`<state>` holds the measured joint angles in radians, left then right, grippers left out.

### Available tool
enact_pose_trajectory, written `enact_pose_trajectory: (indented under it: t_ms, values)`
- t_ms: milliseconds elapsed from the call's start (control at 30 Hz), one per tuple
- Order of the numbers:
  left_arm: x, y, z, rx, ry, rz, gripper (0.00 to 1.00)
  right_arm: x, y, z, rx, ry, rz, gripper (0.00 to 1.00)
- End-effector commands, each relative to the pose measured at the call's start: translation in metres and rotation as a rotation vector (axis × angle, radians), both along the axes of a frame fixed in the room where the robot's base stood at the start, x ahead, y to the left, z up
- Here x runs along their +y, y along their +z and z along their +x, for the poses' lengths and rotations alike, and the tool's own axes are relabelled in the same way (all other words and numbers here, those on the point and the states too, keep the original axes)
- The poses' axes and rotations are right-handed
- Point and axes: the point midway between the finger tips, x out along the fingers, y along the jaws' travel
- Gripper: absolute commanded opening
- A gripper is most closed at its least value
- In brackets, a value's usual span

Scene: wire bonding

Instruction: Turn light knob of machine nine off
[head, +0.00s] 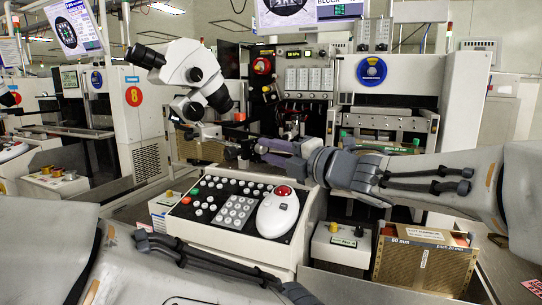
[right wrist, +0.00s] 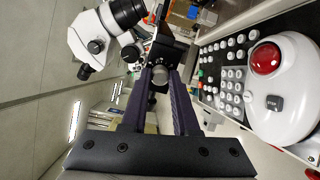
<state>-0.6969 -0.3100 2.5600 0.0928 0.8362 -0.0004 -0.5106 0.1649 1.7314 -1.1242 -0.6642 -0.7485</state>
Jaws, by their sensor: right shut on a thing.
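My right gripper (head: 246,149) reaches in from the right, level with the dark parts below the white microscope (head: 196,76).
A control panel (head: 186,224) with white buttons and a white trackball (head: 278,212) lies below the right gripper. A small knob box (head: 341,243) and a brown carton (head: 419,262) stand to its right. Machine eight (head: 141,127) is at the left.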

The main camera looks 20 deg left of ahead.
Motion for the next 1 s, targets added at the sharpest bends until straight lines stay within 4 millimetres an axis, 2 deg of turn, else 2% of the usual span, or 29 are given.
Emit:
enact_pose_trajectory:
  t_ms: [433,467,500,533,867,1000]
  values:
    - [0.0,-0.001,0.0,0.0,0.0,0.0,0.5,0.0,-0.001,0.0,-0.01,0.001,-0.007,0.0]
    - [0.0,-0.001,0.0,0.0,0.0,0.0,0.5,0.0,-0.001,0.0,-0.009,0.001,-0.007,0.4]
    - [0.0,-0.001,0.0,0.0,0.0,0.0,0.5,0.0,-0.001,0.0,-0.009,0.001,-0.007,0.55]
    - [0.0,-0.001,0.0,0.0,0.0,0.0,0.5,0.0,-0.001,0.0,-0.009,0.001,-0.007,0.58]
    - [0.0,-0.001,0.0,0.0,0.0,0.0,0.5,-0.002,0.0,-0.001,-0.008,0.0,-0.005,0.58]
    - [0.0,0.0,0.0,0.0,0.0,0.0,0.5,-0.016,0.001,-0.007,-0.009,-0.003,-0.005,0.58]
